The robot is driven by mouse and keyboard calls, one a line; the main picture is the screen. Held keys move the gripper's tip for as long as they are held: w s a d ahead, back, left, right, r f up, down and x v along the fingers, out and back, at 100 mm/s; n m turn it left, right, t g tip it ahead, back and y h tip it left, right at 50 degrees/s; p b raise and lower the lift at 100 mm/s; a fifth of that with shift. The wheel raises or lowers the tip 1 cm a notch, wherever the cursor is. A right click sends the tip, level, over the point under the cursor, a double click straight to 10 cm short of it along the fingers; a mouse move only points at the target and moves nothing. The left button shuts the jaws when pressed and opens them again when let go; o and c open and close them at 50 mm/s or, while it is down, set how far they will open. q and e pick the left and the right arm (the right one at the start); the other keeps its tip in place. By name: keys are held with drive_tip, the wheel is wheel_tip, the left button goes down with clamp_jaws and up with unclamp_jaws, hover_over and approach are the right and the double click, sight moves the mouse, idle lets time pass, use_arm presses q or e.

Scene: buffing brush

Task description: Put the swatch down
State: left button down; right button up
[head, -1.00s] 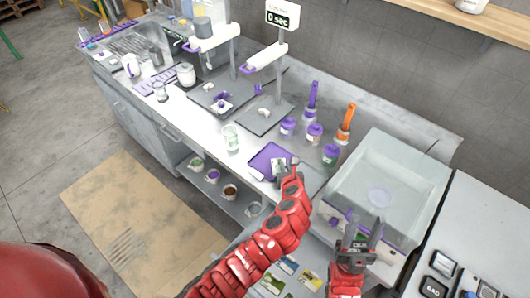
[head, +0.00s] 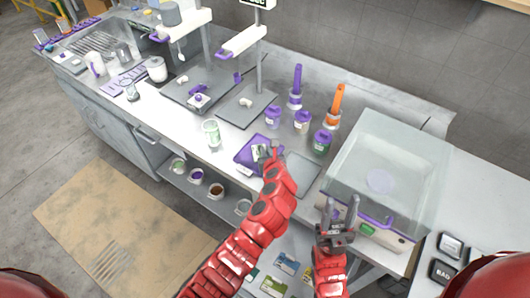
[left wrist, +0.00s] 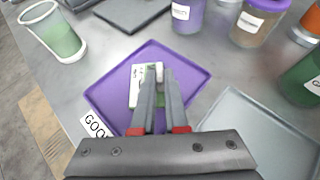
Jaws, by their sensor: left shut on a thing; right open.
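The swatch (left wrist: 138,86) is a small whitish card with a green patch, seen in the left wrist view between my left fingertips. My left gripper (left wrist: 160,75) is shut on it, over the purple tray (left wrist: 195,80). I cannot tell whether the swatch touches the tray floor. In the head view my left gripper (head: 268,150) is over the purple tray (head: 245,157) and partly hides the swatch. A "GOOD" label (left wrist: 95,124) is at the tray's front left edge. My right gripper (head: 340,215) is open and empty, in front of the clear-lidded box.
A grey tray (head: 300,172) lies right of the purple one. A cup of green contents (head: 211,133) stands to the left. Purple-lidded jars (head: 303,121) and two upright brushes (head: 335,105) stand behind. The clear-lidded box (head: 385,165) takes up the right side.

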use_arm(q)
drive_tip(key=shift+a+f, duration=0.1)
drive_tip(key=shift+f, duration=0.1)
drive_tip(key=c, duration=0.9)
unclamp_jaws()
drive_tip(key=shift+w, duration=0.1)
drive_tip(key=shift+c, duration=0.2)
drive_tip(key=shift+r, duration=0.15)
